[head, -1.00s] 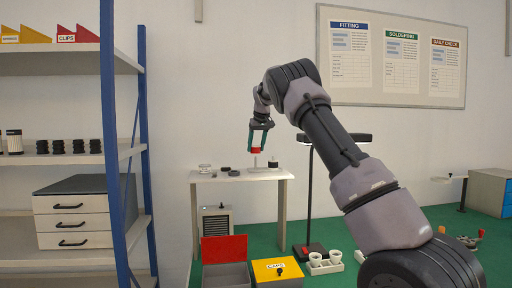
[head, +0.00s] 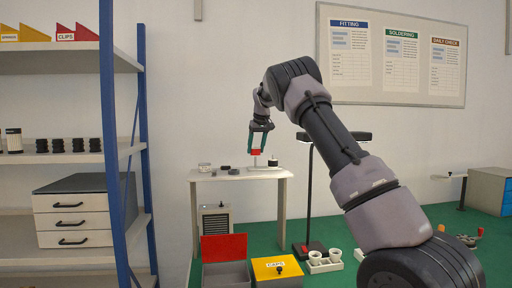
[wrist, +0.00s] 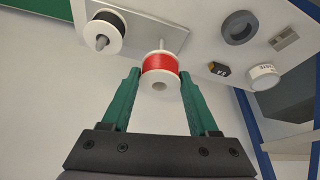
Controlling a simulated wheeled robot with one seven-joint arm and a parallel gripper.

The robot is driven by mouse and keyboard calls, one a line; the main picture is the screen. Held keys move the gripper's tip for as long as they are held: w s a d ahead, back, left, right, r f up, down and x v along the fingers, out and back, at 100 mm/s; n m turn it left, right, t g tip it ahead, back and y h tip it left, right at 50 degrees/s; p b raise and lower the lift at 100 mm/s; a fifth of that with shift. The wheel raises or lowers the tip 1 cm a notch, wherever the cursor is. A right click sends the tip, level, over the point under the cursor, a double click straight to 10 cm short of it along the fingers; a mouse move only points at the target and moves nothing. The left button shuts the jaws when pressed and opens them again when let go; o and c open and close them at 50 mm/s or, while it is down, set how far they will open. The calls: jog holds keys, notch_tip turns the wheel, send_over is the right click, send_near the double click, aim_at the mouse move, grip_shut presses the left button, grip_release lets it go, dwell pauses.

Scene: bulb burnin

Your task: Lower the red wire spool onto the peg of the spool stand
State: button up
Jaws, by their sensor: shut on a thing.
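The red wire spool (wrist: 161,64) has white flanges and sits between my gripper's green fingertips (wrist: 161,76), which are shut on it. In the head view the red spool (head: 256,152) hangs from my gripper (head: 256,149) over the small table, roughly upright. The pale peg of the spool stand (wrist: 163,43) shows just beyond the spool in the wrist view and lines up closely with it. I cannot tell whether the peg tip is inside the spool's hole. The stand's base is partly hidden by the spool.
A black spool (wrist: 103,33) with a white flange stands left of the red one. To the right on the table (head: 240,176) lie a dark ring (wrist: 239,28), a grey block (wrist: 284,38), a dark yellow-marked piece (wrist: 219,70) and a white round tin (wrist: 264,76).

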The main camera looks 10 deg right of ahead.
aim_at(256, 156)
jog(key=shift+f, duration=1.7)
jog(key=shift+f, duration=0.9)
dwell(0.6)
jog(key=o, duration=1.5)
jog(key=v, duration=1.1)
jog(key=shift+s+f, duration=0.1)
